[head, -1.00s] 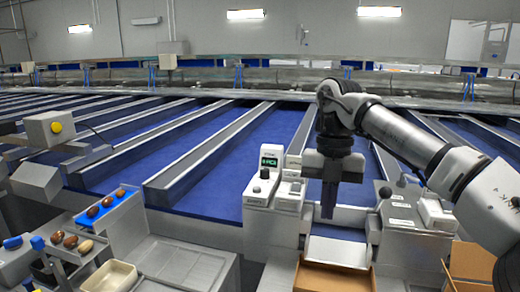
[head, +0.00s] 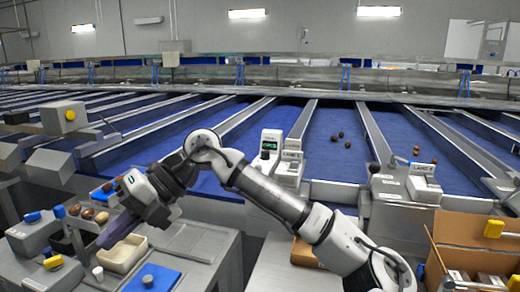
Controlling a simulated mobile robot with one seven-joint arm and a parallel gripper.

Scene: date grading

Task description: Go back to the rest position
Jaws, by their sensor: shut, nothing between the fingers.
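My gripper (head: 105,240) is at the lower left, at the end of my arm, which reaches across the front from the lower right. Its dark fingers are shut and empty, and they point down and to the left. In the picture the fingers overlap the left edge of a cream tray (head: 125,258); I cannot tell how high above it they are. Part of the side bench behind my gripper is hidden.
Several dates (head: 95,214) lie behind my gripper. A blue pad (head: 158,284) with a knob is in front. A display unit (head: 267,153) stands mid-bench. Small dark dates (head: 340,138) lie on the blue lane. An open cardboard box (head: 470,232) is at right.

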